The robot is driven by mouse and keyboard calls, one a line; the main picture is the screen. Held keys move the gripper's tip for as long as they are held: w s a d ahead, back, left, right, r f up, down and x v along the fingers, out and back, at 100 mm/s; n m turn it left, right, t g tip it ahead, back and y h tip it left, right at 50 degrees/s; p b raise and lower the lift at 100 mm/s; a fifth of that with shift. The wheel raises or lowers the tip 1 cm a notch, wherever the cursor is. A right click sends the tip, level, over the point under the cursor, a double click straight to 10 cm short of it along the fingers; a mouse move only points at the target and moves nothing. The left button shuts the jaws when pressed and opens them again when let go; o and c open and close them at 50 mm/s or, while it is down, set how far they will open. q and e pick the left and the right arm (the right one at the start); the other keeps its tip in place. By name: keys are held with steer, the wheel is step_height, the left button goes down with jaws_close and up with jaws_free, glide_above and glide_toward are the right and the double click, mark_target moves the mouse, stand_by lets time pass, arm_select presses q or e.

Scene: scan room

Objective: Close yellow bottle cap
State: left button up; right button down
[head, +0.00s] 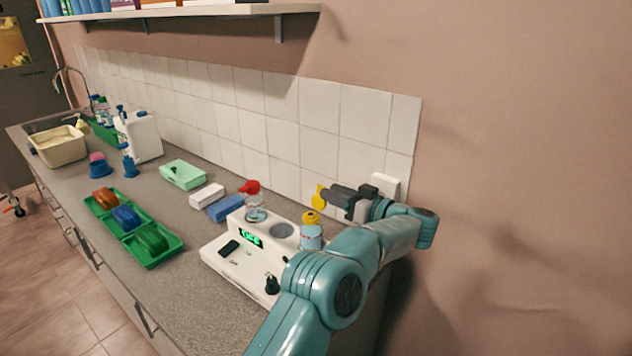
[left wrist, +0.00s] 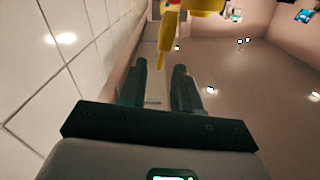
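A clear bottle (head: 312,236) with a yellow collar stands at the right end of the counter, beside a white device. Its yellow cap (head: 319,196) stands up above the collar, tilted open. My left gripper (head: 331,193) points left from the wall side, with its fingertips close to the raised cap. In the left wrist view the two dark fingers (left wrist: 161,68) are apart. The yellow cap (left wrist: 168,38) hangs into view just at the fingertips, and I cannot tell whether they touch. My right gripper is not in view.
The white device (head: 227,262) has a green display. A red-capped bottle (head: 255,213) stands on it. Blue (head: 226,208) and white (head: 207,196) boxes, a green tray (head: 146,258) and a white jug (head: 142,137) stand farther left. The tiled wall (head: 265,108) is close behind.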

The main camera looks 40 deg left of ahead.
arm_select(q)
steer(key=a, duration=0.3)
steer(key=s+a+p, duration=0.1)
steer(key=a, duration=0.1)
steer(key=shift+a+r, duration=0.1)
steer(key=shift+a, duration=0.25)
steer(key=shift+w+a+f, duration=0.2)
steer(key=shift+a, duration=0.15)
steer(key=shift+d, duration=0.1)
jaws_close()
